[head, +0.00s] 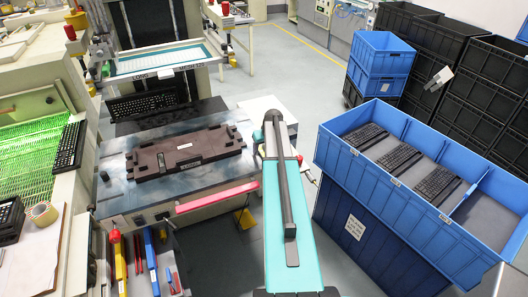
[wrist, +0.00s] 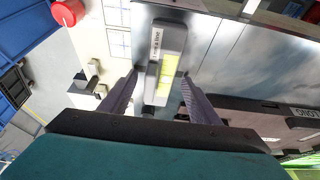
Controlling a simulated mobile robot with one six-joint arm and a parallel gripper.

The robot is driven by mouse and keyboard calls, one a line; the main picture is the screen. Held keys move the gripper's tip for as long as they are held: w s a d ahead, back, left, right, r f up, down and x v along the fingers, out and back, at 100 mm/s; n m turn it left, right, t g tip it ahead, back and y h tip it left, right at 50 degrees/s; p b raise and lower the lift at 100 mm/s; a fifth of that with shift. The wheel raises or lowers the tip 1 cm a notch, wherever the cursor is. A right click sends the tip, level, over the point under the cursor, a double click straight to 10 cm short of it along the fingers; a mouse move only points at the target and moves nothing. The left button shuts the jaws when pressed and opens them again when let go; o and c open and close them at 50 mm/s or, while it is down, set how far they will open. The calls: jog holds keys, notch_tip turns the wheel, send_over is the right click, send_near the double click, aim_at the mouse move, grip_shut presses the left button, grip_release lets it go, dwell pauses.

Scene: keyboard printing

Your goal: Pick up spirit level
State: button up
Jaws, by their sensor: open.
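A grey spirit level (wrist: 153,74) with a yellow-green vial window and a small printed label shows in the wrist view, at the edge of a shiny metal plate (wrist: 225,50). My gripper (wrist: 159,76) is open, with one dark finger on each side of the level in the picture. I cannot tell whether the fingers touch it or how far it is from them. In the head view my teal arm covers this spot, and I cannot make out the level or the fingertips there.
A dark fixture (head: 185,155) lies on the metal table (head: 135,200) left of my arm. A pink-red bar (head: 218,196) juts out in front of the table. A blue crate (head: 400,208) with several keyboards stands to the right. Black crates (head: 480,85) are stacked behind it.

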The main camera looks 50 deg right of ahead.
grip_shut()
jog(key=shift+r, duration=0.2)
dwell(0.4)
jog(key=shift+r+b, duration=1.4)
jog(key=shift+r, duration=0.1)
jog(key=s+a+r+b, duration=0.1)
jog(key=s+a+b, duration=0.4)
jog(key=s+a, duration=0.5)
jog(key=shift+s+a+r+b, duration=0.3)
jog(key=shift+s+a+b, duration=0.05)
jog(key=shift+s, duration=0.6)
